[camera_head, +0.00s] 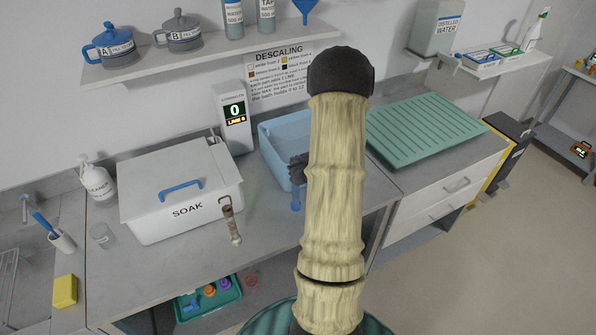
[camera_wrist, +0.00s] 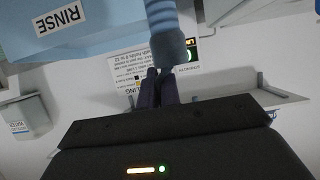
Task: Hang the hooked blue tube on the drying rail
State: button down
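The blue tube (camera_head: 297,200) hangs below my gripper (camera_head: 297,170), beside the front of the blue rinse basin (camera_head: 272,152). In the wrist view the blue tube (camera_wrist: 161,15) has a darker grey-blue end at my fingertips (camera_wrist: 158,86). The two dark fingers are close together and look shut on the tube. Its hook cannot be made out. My arm covers part of the basin in the head view. I cannot make out a drying rail in either view.
A white SOAK bath (camera_head: 190,208) stands left, with a brownish hooked tube (camera_head: 232,226) at its front right. A green ribbed drainer (camera_head: 425,130) lies on the right counter. A display unit (camera_head: 234,112) stands behind. A shelf (camera_head: 210,52) runs above.

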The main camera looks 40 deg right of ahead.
jog(key=shift+f+p, duration=0.6)
jog(key=shift+f, duration=1.5)
jog(key=shift+f, duration=0.15)
jog(key=c, duration=1.6)
grip_release()
jog(key=shift+w, duration=0.1)
